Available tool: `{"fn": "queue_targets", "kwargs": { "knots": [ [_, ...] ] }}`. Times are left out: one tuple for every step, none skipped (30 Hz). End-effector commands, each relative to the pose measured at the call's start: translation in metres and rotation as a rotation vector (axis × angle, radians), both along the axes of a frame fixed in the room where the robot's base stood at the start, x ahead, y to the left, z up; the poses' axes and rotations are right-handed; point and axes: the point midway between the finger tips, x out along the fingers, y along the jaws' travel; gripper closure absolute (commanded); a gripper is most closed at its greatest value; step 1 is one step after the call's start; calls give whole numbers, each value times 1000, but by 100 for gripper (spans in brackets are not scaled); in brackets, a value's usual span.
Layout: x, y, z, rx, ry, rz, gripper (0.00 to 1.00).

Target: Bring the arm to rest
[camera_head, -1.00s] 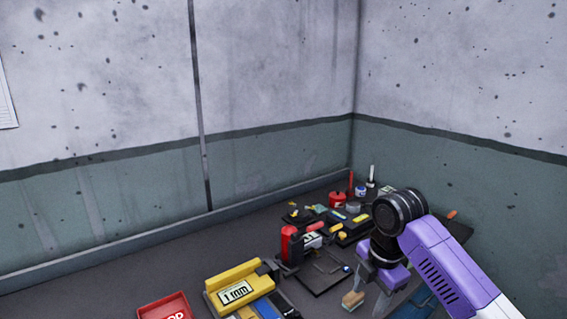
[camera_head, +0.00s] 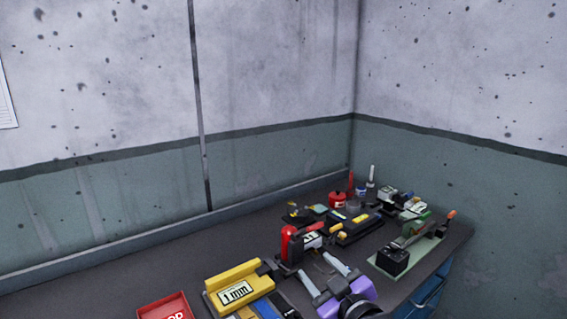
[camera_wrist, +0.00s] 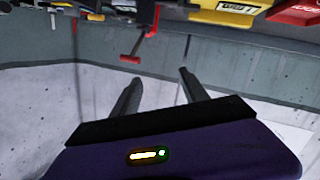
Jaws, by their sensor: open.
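My gripper (camera_head: 315,266) is low in the middle of the head view, its purple body and black wrist joint at the bottom edge. Its two grey fingers point up and left in the picture, spread apart with nothing visible between them. In the wrist view my gripper (camera_wrist: 160,74) also shows open and empty. The walls lie beyond the fingertips there, and the bench things are along the top edge. The rest of my arm is out of the head view.
The dark workbench (camera_head: 110,285) runs along the walls. A pale green board with a lever device (camera_head: 420,250) is on the right. Small items crowd the back corner.

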Motion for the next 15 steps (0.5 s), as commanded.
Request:
{"fn": "queue_targets", "kwargs": {
  "knots": [
    [-16,-1,-6,72,-10,-32,48],
    [-24,-4,-7,113,-21,-52,48],
    [-35,-8,-9,163,-35,-79,48],
    [-44,-12,-11,201,-43,-99,48],
    [-53,-14,-13,236,-51,-117,48],
    [-66,-20,-15,279,-63,-144,48],
    [-76,-24,-18,310,-70,-162,48],
    [-86,-28,-19,339,-79,-180,48],
    [-100,-33,-22,375,-89,-203,48],
    [-111,-37,-24,400,-95,-221,48],
    [-121,-42,-26,422,-103,-238,48],
    [-136,-47,-29,452,-110,-259,48],
    [-147,-51,-31,471,-117,-275,48],
    [-159,-55,-33,488,-122,-290,48],
    [-174,-61,-35,509,-129,-309,48]
  ]
}}
